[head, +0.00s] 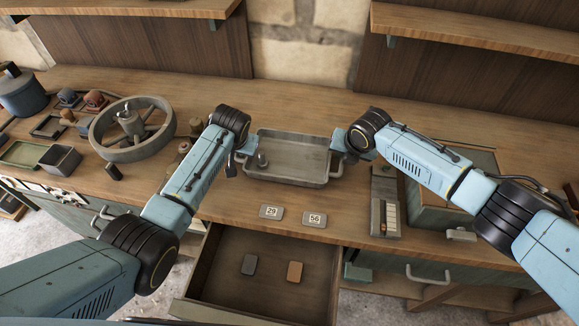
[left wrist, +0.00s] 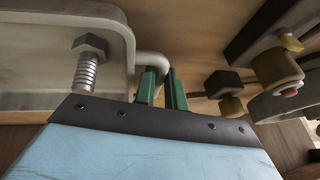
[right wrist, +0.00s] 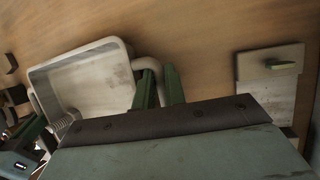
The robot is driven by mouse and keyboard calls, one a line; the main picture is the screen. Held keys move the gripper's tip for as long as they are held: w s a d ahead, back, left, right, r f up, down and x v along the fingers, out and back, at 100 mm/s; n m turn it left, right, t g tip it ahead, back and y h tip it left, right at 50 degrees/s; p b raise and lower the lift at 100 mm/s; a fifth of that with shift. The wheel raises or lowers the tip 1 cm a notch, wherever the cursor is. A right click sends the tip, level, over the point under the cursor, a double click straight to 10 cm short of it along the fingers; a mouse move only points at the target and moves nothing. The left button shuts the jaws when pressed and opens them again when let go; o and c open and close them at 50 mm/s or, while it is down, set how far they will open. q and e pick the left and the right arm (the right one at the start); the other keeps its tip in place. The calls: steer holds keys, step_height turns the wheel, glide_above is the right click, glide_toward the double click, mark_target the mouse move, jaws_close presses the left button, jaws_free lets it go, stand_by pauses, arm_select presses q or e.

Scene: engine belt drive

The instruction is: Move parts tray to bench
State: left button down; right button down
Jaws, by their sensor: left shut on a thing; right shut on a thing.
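The parts tray (head: 290,173) is a shallow grey metal tray with a handle at each end, in the middle of the bench (head: 330,210) in the head view. A bolt (head: 262,159) stands in its left end; the bolt also shows in the left wrist view (left wrist: 88,65). My left gripper (left wrist: 162,88) is shut on the tray's left handle (left wrist: 152,60). My right gripper (right wrist: 160,88) is shut on the tray's right handle (right wrist: 148,65). The tray looks level; whether it touches the bench I cannot tell.
A handwheel (head: 132,128) and small bins (head: 60,159) are at the left. Number plates 29 (head: 271,212) and 56 (head: 314,219) lie in front of the tray. An open drawer (head: 262,292) holds a grey block (head: 249,265) and an orange-brown block (head: 295,271). A blue-grey case (head: 440,205) sits at the right.

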arm_select(q)
steer(key=shift+f, duration=0.35)
arm_select(e)
steer(key=shift+d+f, duration=0.1)
steer(key=shift+f, duration=0.3)
arm_select(q)
steer(key=c, duration=1.9)
jaws_free()
steer(key=shift+f+b, duration=0.2)
steer(key=shift+b, duration=0.15)
arm_select(e)
steer(key=c, duration=1.9)
jaws_free()
steer(key=shift+f, duration=0.15)
arm_select(q)
steer(key=o, duration=0.4)
steer(key=shift+r, duration=0.15)
arm_select(e)
steer(key=o, duration=0.4)
arm_select(q)
steer(key=shift+o, duration=0.2)
arm_select(e)
steer(key=shift+o, duration=0.2)
arm_select(q)
steer(key=shift+r, duration=0.1)
